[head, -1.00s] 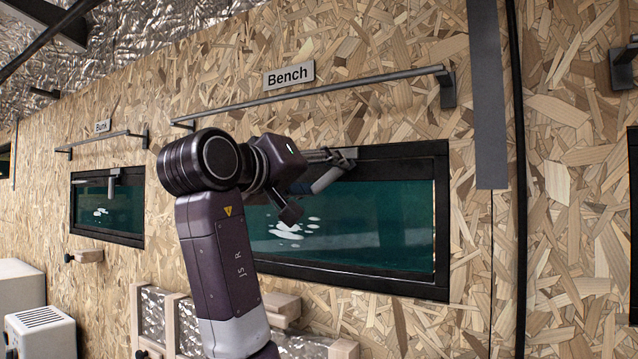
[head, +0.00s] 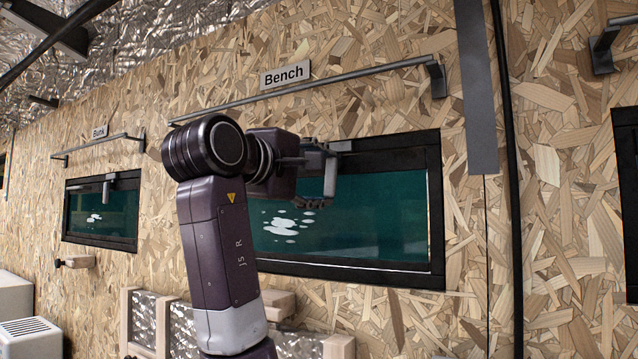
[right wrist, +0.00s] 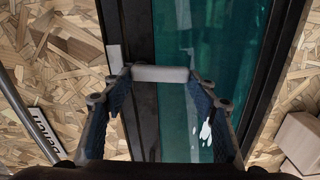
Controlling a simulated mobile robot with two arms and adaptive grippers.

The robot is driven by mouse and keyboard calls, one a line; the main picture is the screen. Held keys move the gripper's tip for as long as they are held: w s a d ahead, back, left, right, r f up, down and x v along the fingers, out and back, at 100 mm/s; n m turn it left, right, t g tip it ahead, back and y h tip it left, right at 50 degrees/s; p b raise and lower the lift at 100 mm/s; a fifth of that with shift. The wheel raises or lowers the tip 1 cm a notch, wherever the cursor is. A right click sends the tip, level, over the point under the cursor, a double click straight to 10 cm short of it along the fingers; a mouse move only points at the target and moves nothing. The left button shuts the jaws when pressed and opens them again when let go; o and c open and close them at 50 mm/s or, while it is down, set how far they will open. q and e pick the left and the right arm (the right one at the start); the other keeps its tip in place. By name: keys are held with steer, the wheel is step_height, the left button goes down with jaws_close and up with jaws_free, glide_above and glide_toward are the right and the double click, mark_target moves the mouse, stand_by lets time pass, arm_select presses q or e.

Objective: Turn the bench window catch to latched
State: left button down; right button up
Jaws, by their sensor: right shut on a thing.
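The bench window (head: 350,225) is a dark-framed pane of teal glass under the Bench sign. Its catch is a light grey lever on a small mount (head: 340,146) at the top frame; the lever (head: 330,177) points about straight down over the glass. My right gripper (head: 316,190) is at the lever, partly hidden behind its own wrist. In the right wrist view the lever (right wrist: 160,74) lies between the two fingertips of my right gripper (right wrist: 163,82), which is shut on it. My left gripper is not in view.
A grey rail (head: 300,93) runs above the window, below the Bench sign (head: 285,75). The bunk window (head: 102,212) at the left has its own catch (head: 107,190) hanging down. A wooden block (right wrist: 300,142) juts from the wall below the bench window.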

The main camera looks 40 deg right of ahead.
steer(key=shift+s+n, duration=0.1)
steer(key=shift+n, duration=0.4)
steer(key=o, duration=1.2)
steer(key=shift+d, duration=0.2)
steer(key=shift+c, duration=0.2)
steer(key=shift+a+b, duration=0.1)
steer(key=shift+b, duration=0.2)
steer(key=v, duration=1.2)
